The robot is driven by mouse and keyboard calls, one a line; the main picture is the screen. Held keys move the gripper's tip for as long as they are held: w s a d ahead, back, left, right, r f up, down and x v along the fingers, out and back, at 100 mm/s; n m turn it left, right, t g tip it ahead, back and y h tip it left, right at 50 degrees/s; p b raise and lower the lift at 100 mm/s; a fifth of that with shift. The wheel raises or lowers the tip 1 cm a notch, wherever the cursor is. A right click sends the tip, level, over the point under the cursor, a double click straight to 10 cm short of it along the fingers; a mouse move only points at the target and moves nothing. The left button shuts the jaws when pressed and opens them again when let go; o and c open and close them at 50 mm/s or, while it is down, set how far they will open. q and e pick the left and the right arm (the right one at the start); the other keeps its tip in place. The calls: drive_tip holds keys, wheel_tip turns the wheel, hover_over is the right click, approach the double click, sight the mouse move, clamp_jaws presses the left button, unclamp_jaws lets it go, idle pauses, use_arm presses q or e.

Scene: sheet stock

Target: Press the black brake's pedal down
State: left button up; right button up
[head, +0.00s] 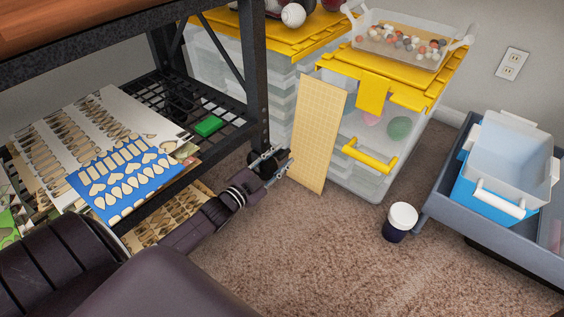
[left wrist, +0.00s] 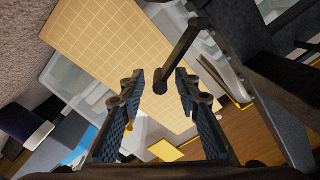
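A black lever (left wrist: 182,55) with a rounded end shows in the left wrist view; it appears to be the brake's pedal. Its end lies in the gap between my left fingers as seen there, and I cannot tell whether they touch it. My left gripper (left wrist: 160,76) is open with nothing clamped. In the head view the left gripper (head: 274,164) is low beside the foot of the black rack post, by a dark round part (head: 260,161). The gripper hides most of the brake there. My right gripper is out of view.
A tan gridded board (head: 316,135) leans just right of the gripper against a clear bin with a yellow lid (head: 385,76). The black rack (head: 254,75) holds patterned sheets (head: 125,172). A dark cup with a white lid (head: 402,217) and a grey cart (head: 440,195) stand right. Carpet between is clear.

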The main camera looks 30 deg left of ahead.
use_arm(q)
drive_tip(key=shift+w, duration=0.5)
